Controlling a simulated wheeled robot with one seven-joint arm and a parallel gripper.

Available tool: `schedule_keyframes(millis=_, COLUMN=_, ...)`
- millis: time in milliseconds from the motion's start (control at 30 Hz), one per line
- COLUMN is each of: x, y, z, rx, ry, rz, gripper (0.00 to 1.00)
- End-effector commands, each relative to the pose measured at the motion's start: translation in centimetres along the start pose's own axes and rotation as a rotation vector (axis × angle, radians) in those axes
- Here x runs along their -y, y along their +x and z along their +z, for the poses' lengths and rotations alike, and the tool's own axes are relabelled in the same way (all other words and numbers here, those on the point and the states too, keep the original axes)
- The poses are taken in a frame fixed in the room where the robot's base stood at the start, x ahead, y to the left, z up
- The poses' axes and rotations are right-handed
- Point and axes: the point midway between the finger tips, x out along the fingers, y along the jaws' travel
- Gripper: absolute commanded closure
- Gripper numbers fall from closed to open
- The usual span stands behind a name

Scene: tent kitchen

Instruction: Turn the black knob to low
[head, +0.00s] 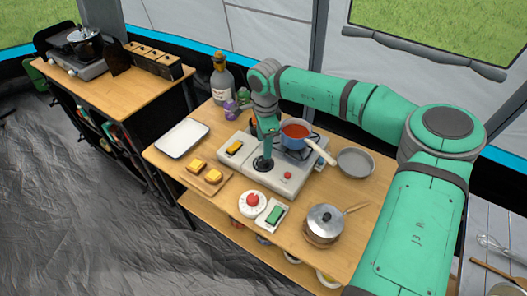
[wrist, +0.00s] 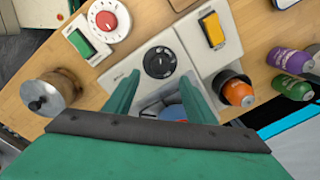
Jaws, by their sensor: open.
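The black knob (wrist: 160,62) is a round dial on the pale grey front panel of the stove (wrist: 130,68). It also shows in the head view as a dark disc (head: 262,164), just below my gripper (head: 267,148). In the wrist view the fingers of my gripper (wrist: 161,77) are apart and hold nothing. Their tips point toward the knob, one to each side of its lower part in the picture. I cannot tell whether they touch it. The knob's markings are too small to read. A blue saucepan (head: 295,133) with red contents stands on the stove.
A red dial (head: 252,198) and a green switch (head: 274,213) sit in front of the stove. A yellow switch (head: 235,148) is at the left. A lidded pot (head: 323,226) stands near the front right, a grey bowl (head: 356,162) to the right, and bottles (head: 222,82) behind.

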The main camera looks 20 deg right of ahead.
Motion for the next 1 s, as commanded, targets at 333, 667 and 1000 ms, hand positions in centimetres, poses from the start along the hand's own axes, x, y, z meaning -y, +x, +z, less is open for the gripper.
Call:
schedule_keyframes(millis=333, x=0.0, y=-2.8, z=0.0, rx=0.0, ry=0.0, rz=0.001, gripper=0.5)
schedule_keyframes(millis=667, x=0.0, y=-2.9, z=0.0, rx=0.0, ry=0.0, rz=0.001, gripper=0.5)
schedule_keyframes(millis=1000, x=-0.3, y=-1.2, z=5.2, rx=0.114, ry=-0.018, rz=0.01, gripper=0.5)
